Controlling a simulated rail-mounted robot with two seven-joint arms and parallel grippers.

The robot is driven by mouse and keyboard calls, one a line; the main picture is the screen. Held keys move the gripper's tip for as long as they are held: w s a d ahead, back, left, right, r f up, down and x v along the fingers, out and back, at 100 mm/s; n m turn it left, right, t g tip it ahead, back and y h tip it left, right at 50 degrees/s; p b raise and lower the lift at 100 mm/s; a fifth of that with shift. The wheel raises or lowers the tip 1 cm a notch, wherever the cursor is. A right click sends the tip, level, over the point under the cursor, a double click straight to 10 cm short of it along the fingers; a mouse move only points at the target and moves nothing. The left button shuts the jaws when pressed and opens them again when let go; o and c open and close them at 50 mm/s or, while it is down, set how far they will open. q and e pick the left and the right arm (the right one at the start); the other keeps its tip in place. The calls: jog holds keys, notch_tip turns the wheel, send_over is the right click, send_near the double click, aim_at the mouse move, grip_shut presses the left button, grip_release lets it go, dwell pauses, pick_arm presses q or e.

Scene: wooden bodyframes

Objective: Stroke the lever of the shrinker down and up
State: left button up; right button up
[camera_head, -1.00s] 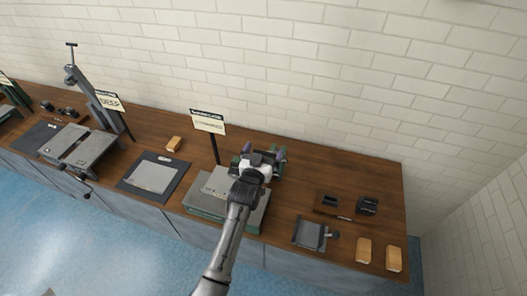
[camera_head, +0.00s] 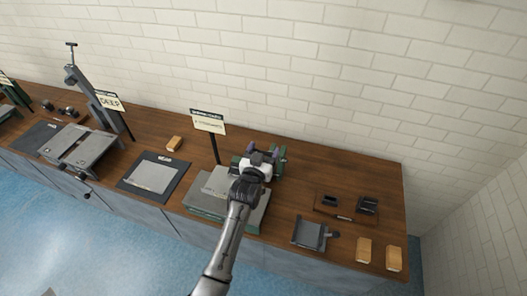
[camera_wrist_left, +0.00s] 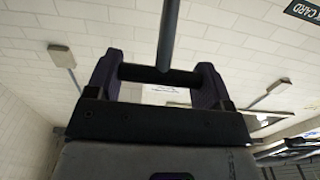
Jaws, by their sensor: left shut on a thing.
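The shrinker (camera_head: 280,166) is a small green machine at the back of the wooden bench, largely hidden behind my left gripper (camera_head: 266,154). In the left wrist view my left gripper (camera_wrist_left: 157,78) has its two purple fingers shut on the ends of a dark crosswise grip of the lever (camera_wrist_left: 168,35). The lever's dark rod runs up from that grip, out of the top of the picture. In the head view the lever is hard to make out. My right gripper is in neither view.
A sign (camera_head: 208,122) on a post stands left of the shrinker. A grey-green plate stack (camera_head: 205,207) lies under my forearm. To the right are a dark tray (camera_head: 340,207), a grey fixture (camera_head: 310,234) and two wooden blocks (camera_head: 364,250). A tiled wall rises behind.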

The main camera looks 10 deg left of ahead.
pick_arm(q)
jog(key=shift+c, duration=1)
jog(key=shift+s+f, duration=0.1)
jog(key=shift+f, duration=0.05)
jog(key=s+a+f+t+b, duration=0.1)
jog(key=s+f+t+b, duration=0.3)
jog(key=s+f+b, duration=0.3)
notch_tip(320, 180, down, 3)
jog(key=b, duration=0.3)
jog(key=shift+a+h, duration=0.25)
jog(key=shift+h, duration=0.15)
jog(key=f+b, duration=0.1)
jog(key=s+f, duration=0.1)
jog(key=f, duration=0.1)
jog(key=f+b, duration=0.1)
jog(key=shift+s+a+f+b, duration=0.2)
jog(key=shift+s+b, duration=0.1)
jog(key=shift+s+f, duration=0.25)
jog(key=shift+f, duration=0.5)
jog(key=o, duration=1.1)
jog(key=shift+o, duration=0.9)
jog(key=shift+r, duration=0.1)
